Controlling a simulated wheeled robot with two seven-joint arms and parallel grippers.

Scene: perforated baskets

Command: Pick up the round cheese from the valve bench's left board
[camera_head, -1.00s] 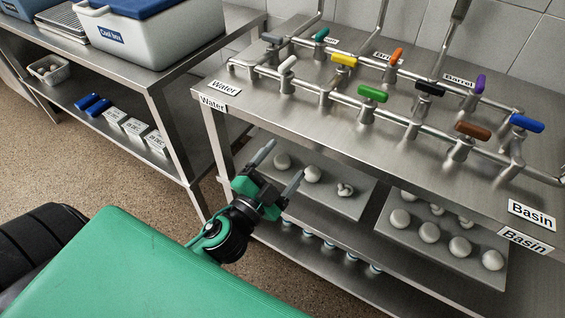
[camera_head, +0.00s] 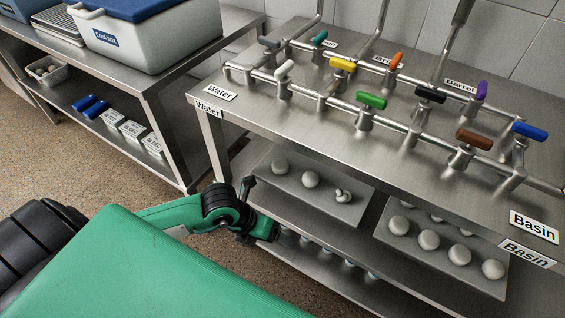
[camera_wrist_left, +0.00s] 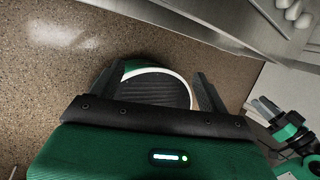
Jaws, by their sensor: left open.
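The left board (camera_head: 290,190) lies on the valve bench's middle shelf. Two round, pale cheeses lie on it, one at the far left (camera_head: 280,167) and one in the middle (camera_head: 310,179). A knotted pale piece (camera_head: 343,195) lies to their right. My left gripper (camera_head: 272,230) is beside the front of the shelf, left of and below the board, apart from the cheeses. Its fingers are hard to make out there. In the left wrist view the left gripper (camera_wrist_left: 154,75) is open, with nothing between its fingers. My right gripper (camera_wrist_left: 263,108) shows at that view's right edge.
The bench top (camera_head: 330,135) with coloured valves overhangs the shelf. A second board (camera_head: 383,234) holds several pale pieces to the right. Several small items stand on the lower shelf. Another steel bench (camera_head: 150,83) with a cool box (camera_head: 150,40) stands left. Floor shows between the benches.

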